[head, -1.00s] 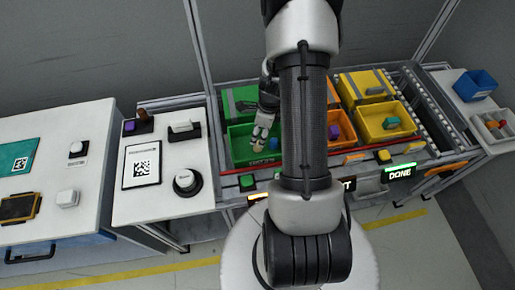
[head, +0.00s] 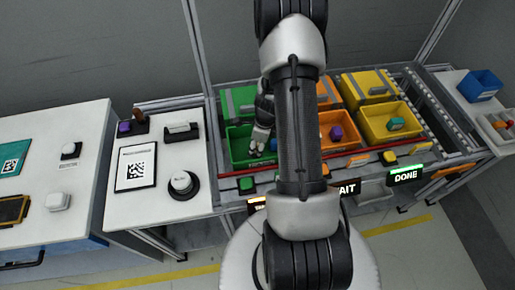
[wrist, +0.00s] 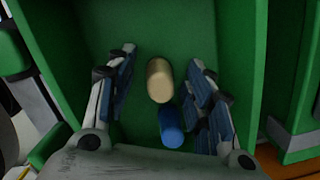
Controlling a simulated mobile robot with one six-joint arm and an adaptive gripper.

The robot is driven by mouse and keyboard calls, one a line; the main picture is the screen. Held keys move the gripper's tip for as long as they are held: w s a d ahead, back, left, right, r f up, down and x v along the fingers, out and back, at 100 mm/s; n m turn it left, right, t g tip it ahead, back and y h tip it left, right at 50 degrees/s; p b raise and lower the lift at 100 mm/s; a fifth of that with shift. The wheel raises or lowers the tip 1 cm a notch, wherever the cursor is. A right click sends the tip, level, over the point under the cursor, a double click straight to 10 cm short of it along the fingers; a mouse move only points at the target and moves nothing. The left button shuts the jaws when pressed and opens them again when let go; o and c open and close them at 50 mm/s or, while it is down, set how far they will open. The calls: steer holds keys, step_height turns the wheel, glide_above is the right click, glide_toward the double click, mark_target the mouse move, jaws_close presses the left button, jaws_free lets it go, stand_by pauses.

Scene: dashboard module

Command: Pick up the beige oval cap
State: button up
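The beige oval cap (wrist: 159,80) lies on the floor of the green bin (wrist: 185,20) in the wrist view. A blue cylindrical piece (wrist: 171,126) lies just below it in that view, very close to it or touching. My gripper (wrist: 165,75) is open, with one finger on each side of the cap and a gap on both sides. In the head view my gripper (head: 261,143) reaches down into the green bin (head: 238,150). The cap cannot be made out clearly there.
An orange bin (head: 327,145) holds a purple piece (head: 336,132). A yellow bin (head: 375,128) holds a small green-and-grey piece. A red rail (head: 235,172) runs along the front of the bins. The green bin's walls stand close around my fingers.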

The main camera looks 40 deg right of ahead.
steer(key=c, duration=0.9)
